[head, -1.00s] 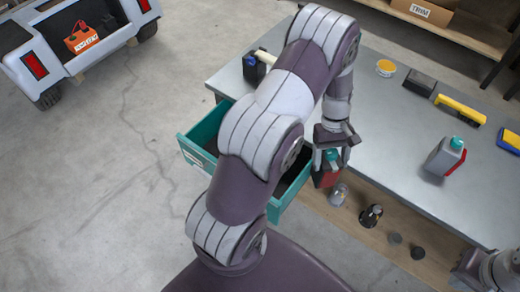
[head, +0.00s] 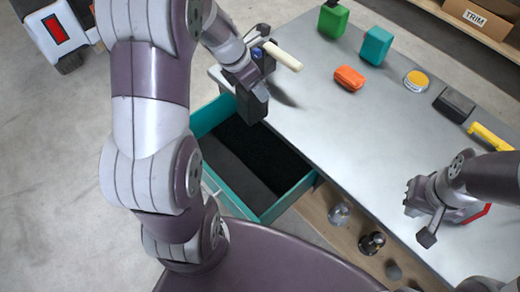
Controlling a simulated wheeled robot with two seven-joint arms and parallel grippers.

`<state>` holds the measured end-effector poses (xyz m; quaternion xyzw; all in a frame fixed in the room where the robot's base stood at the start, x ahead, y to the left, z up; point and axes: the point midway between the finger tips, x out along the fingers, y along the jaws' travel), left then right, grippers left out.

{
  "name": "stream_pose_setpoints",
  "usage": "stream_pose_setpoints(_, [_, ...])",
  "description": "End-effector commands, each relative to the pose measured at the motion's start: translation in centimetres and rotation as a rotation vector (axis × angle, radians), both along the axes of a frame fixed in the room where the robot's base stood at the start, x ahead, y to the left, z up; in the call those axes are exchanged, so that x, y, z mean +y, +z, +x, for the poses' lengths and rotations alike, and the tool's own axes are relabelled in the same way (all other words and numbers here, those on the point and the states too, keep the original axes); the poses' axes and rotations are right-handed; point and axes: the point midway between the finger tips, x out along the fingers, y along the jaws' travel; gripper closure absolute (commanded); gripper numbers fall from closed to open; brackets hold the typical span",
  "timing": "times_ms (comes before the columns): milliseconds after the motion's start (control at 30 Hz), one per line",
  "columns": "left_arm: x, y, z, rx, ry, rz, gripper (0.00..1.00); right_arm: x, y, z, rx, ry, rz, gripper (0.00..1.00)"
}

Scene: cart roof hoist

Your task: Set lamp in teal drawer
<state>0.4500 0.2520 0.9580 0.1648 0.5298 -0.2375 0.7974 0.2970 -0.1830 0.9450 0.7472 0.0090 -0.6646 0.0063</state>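The lamp (head: 283,57), with a cream tube, a blue detail and a dark block-like body, is at the table's left corner. My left gripper (head: 249,85) is around its dark body, which hangs below the fingers above the drawer's back edge. The fingers partly hide it. A shadow on the table beneath suggests that it is raised. The teal drawer (head: 232,201) is pulled out below, with a dark, empty-looking floor; my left arm covers part of its left side. My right gripper (head: 421,215) is above the table at the right, its fingers apart and empty.
On the grey table (head: 330,120) are an orange item (head: 349,78), a teal block (head: 376,45), a green container (head: 333,20), a yellow-topped disc (head: 416,80) and a black box (head: 454,104). Red shows beside my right gripper. Small jars (head: 340,213) stand on the lower shelf.

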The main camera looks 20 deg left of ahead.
Motion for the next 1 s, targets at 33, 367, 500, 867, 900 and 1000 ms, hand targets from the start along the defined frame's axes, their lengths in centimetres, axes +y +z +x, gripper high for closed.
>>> stream_pose_setpoints(33, [0.2, 0.1, 0.0, -0.002, 0.045, 0.0, 0.88, 0.0, -0.3, 0.0, 0.0, 0.0, 0.0, 1.0])
stream_pose_setpoints(367, [0.5, -6.4, 0.0, 0.005, 0.13, -0.002, 0.88, 0.0, -3.4, 0.0, 0.0, 0.0, 0.0, 1.0])
stream_pose_setpoints(500, [0.5, -10.1, 0.0, 0.004, 0.128, -0.002, 0.88, 0.0, -5.0, 0.0, 0.0, 0.0, 0.0, 1.0])
stream_pose_setpoints(867, [0.5, -18.4, 0.0, 0.004, 0.128, -0.001, 0.88, 0.0, -9.1, 0.0, 0.0, 0.0, 0.0, 1.0])
stream_pose_setpoints(900, [0.5, -19.3, 0.0, 0.004, 0.127, -0.001, 0.88, 0.0, -9.5, 0.0, 0.0, 0.0, 0.0, 1.0])
stream_pose_setpoints(1000, [0.5, -21.3, 0.0, 0.003, 0.127, -0.002, 0.88, 0.0, -10.5, 0.0, 0.0, 0.0, 0.0, 1.0])
